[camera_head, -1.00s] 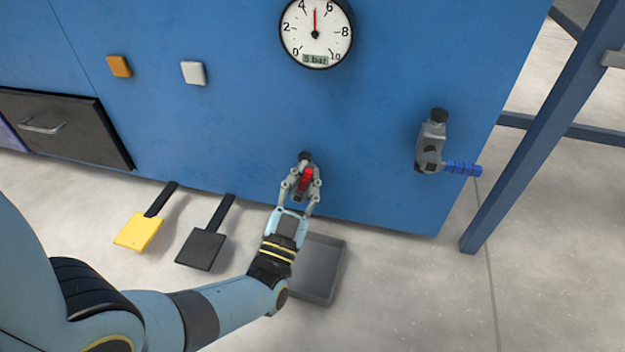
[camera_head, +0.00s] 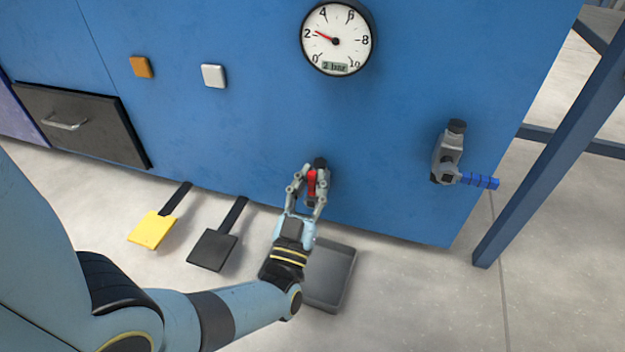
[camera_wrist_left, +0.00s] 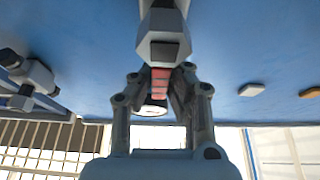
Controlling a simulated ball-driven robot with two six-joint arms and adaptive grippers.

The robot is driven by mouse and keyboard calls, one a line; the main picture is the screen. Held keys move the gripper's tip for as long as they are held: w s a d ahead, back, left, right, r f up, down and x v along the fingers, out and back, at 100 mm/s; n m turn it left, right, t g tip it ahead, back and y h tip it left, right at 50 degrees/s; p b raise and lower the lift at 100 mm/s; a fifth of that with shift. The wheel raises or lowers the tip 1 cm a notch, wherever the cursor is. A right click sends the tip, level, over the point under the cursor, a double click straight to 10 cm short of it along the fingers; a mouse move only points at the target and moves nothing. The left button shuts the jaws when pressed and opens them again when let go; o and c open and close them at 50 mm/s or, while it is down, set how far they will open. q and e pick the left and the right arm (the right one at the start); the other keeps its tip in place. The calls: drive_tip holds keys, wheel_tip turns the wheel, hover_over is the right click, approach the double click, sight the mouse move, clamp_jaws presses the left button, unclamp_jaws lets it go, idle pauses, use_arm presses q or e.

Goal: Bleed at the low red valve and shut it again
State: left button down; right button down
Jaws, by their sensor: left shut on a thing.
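The low red valve (camera_head: 311,184) sits on the blue panel's lower part, below the gauge. My left gripper (camera_head: 309,186) is shut on its red handle; the handle also shows between the fingers in the left wrist view (camera_wrist_left: 160,82). The valve body (camera_wrist_left: 164,30) fills the top middle of that view. The round gauge (camera_head: 336,40) has its red needle near 2, and its small display appears to read 2 bar. A grey tray (camera_head: 340,275) lies on the floor below the valve, partly behind my left arm. My right gripper is not in view.
A grey valve with a blue handle (camera_head: 480,181) is on the panel's right. Yellow (camera_head: 152,230) and black (camera_head: 212,250) pedals stick out at the floor. An orange button (camera_head: 141,67), a white button (camera_head: 213,76) and a dark drawer (camera_head: 85,125) are left. A blue post (camera_head: 550,155) stands right.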

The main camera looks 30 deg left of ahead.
use_arm(q)
drive_tip(key=c, duration=1.3)
unclamp_jaws()
drive_tip(key=shift+s+a+f, duration=0.1)
drive_tip(key=shift+s, duration=0.05)
drive_tip(key=shift+r, duration=0.25)
wheel_tip(320, 180, up, 10)
drive_tip(key=shift+f, duration=0.25)
